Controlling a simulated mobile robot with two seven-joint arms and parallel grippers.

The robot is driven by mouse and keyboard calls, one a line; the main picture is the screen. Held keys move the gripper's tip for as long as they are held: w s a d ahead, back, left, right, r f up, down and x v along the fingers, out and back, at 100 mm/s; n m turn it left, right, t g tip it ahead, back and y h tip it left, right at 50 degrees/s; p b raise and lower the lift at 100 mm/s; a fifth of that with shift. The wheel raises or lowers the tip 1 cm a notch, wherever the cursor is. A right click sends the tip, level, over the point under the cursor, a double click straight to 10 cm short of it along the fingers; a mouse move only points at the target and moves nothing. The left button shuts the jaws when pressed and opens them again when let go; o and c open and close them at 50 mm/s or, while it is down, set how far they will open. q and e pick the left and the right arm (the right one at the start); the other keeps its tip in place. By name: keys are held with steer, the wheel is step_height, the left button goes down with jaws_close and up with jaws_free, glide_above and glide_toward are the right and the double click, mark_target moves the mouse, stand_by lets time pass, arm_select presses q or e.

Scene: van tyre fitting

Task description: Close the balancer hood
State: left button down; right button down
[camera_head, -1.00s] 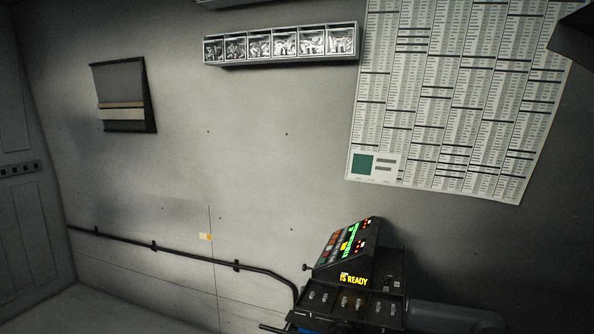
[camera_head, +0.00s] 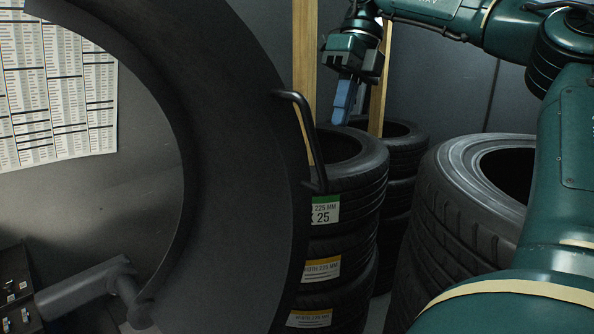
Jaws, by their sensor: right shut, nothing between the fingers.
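The balancer hood (camera_head: 235,190) is a large dark curved guard that fills the left middle of the head view. A black bar handle (camera_head: 304,140) stands out from its right edge. Part of the balancer body (camera_head: 18,285) and its grey shaft (camera_head: 85,288) show at the lower left, inside the hood's curve. My right gripper (camera_head: 342,112) has blue fingers pointing down. It is shut and empty, to the right of the handle and apart from it in the picture, in front of the wall. The hood's top runs out of frame. My left gripper is not in view.
A stack of labelled tyres (camera_head: 340,200) stands right of the hood, below my right gripper. More tyres stand behind (camera_head: 400,150), and a large tyre (camera_head: 465,200) is at the right. Wooden posts (camera_head: 305,70) rise behind the stack. My right arm covers the right side.

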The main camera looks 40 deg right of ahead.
glide_toward(305, 204)
steer(key=w+d+f, duration=0.1)
steer(key=d+f, duration=0.2)
steer(key=f, duration=0.1)
steer(key=a, duration=0.1)
steer(key=a+p, duration=0.1)
steer(key=a, duration=0.1)
steer(key=shift+s+a+f, duration=0.1)
steer(key=shift+a+f, duration=0.2)
steer(key=shift+f, duration=0.05)
steer(key=shift+r, duration=0.1)
